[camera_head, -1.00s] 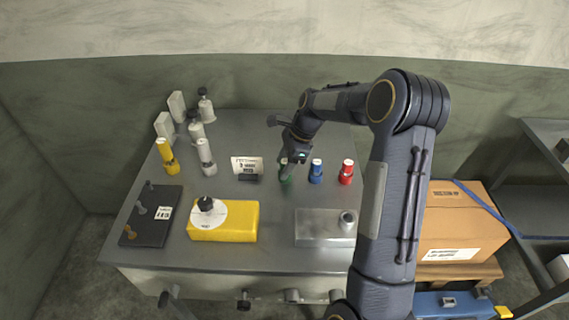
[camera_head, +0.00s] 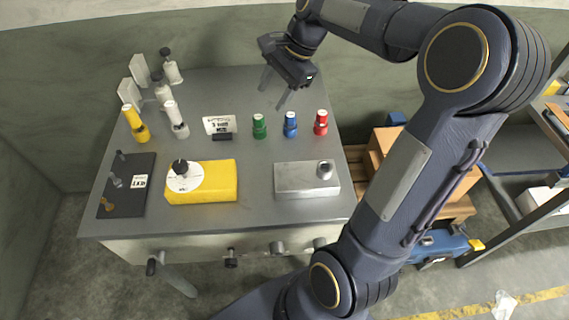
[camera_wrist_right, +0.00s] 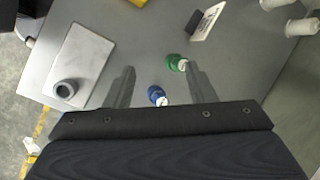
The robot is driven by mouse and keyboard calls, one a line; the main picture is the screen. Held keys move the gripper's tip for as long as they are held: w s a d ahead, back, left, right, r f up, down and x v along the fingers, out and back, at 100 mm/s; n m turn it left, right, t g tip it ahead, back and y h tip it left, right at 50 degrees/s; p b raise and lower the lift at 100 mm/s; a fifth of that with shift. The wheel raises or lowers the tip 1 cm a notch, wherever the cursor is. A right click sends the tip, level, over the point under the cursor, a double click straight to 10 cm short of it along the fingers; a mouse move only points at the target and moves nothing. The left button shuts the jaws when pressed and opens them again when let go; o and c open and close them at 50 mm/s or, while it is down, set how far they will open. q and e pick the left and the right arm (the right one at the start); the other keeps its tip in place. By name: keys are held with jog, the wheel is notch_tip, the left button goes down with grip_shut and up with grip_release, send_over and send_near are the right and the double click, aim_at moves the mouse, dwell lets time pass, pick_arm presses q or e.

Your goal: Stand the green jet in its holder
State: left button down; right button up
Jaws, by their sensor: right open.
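The green jet (camera_head: 259,127) stands upright on the grey table, left of the blue jet (camera_head: 290,125) and the red jet (camera_head: 320,123). A metal block (camera_head: 292,181) with a round socket (camera_head: 325,170) at its right end lies nearer the front; it looks like the holder, and no jet is in it. My right gripper (camera_head: 275,90) is open and empty, raised above and behind the jets. In the right wrist view, the green jet (camera_wrist_right: 177,63) shows beside one fingertip, and the block (camera_wrist_right: 85,55) lies to the left. My left gripper is out of view.
A yellow block with a white disc (camera_head: 215,182) and a dark tool board (camera_head: 127,190) lie on the left. A small label card (camera_head: 218,125) stands left of the green jet. White bottles (camera_head: 172,70) and a yellow tube (camera_head: 137,125) stand behind. The table between jets and block is clear.

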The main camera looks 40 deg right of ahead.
jog(key=s+a+f+n+t, duration=0.1)
jog(key=s+a+n, duration=0.2)
jog(key=s+n, duration=0.2)
jog(key=s+a+f+n+t, duration=0.1)
jog(key=s+a+n, duration=0.3)
jog(key=s, duration=0.4)
jog(key=s+a+f+n, duration=0.2)
jog(key=s+a+n, duration=0.2)
jog(key=s+n, duration=0.2)
jog(key=shift+s+a+f+t, duration=0.3)
jog(key=shift+s+t, duration=0.1)
jog(key=shift+s, duration=0.4)
